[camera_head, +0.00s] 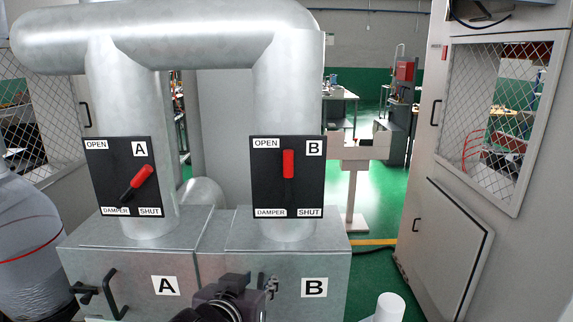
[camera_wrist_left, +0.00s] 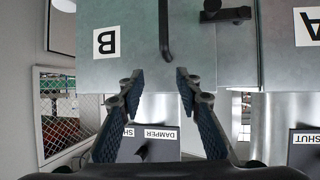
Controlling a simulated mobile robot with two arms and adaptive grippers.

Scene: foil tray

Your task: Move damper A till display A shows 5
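Damper A's black panel (camera_head: 95,175) is on the left pipe. Its red-tipped lever (camera_head: 140,175) is tilted, red end up to the right, between the OPEN and SHUT labels. Damper B's panel (camera_head: 265,190) has its lever (camera_head: 288,165) upright, red end up. Display A is not seen. My left gripper (camera_head: 228,298) is low in front of the boxes, left of label B, away from lever A. The upside-down left wrist view shows its fingers (camera_wrist_left: 158,86) open and empty, in front of box B (camera_wrist_left: 130,70). My right gripper is not in view.
Box A (camera_head: 215,285) has a black handle (camera_head: 112,293) and latch standing out from its front. Box B's handle (camera_wrist_left: 165,30) is near my left fingers in the wrist view. A tall grey cabinet (camera_head: 415,195) with a mesh window stands at the right.

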